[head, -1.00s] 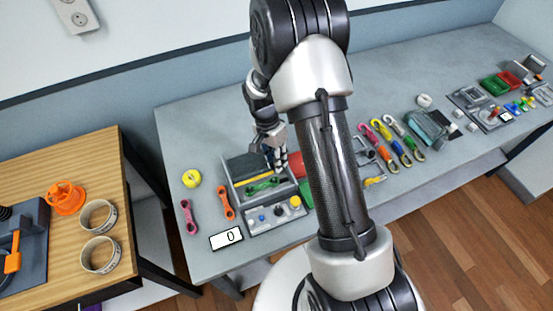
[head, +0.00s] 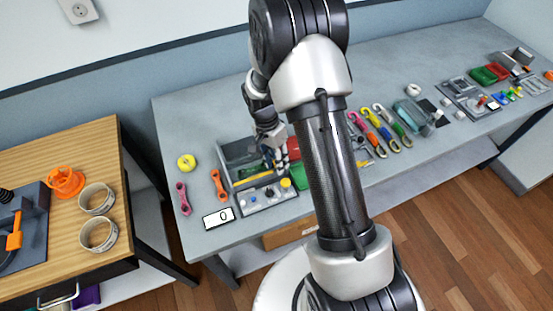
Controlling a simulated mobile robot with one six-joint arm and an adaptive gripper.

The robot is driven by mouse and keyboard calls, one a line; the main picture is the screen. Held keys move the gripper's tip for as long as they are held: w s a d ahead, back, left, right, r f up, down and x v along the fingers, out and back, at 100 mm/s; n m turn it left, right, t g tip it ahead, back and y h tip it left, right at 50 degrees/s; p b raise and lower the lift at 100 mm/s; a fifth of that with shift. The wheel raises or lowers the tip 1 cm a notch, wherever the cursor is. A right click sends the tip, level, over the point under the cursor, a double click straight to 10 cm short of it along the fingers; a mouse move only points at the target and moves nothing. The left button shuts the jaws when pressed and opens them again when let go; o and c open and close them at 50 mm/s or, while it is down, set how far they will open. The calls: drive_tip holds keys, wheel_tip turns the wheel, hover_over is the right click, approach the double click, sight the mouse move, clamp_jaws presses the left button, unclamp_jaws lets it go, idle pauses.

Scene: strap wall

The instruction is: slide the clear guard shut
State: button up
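The grey box-like station (head: 231,172) stands on the bench, with a control panel (head: 263,199) along its front. A yellow strip (head: 254,180) crosses the station just behind the panel. It looks like the front edge of the clear guard, whose pane is too faint to make out. Part of a green strap shows inside the station behind the strip. My gripper (head: 272,152) is over the station's right part, just behind the strip. Its fingers are small and dark here, so I cannot tell whether they are open or touch the guard.
A white display reading 0 (head: 218,217) lies left of the panel. Orange (head: 218,185) and pink (head: 183,198) straps and a yellow roll (head: 186,162) lie further left. A red bin (head: 294,148) stands right of the station. My arm hides the bench's middle.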

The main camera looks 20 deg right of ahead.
drive_tip(key=v, duration=1.2)
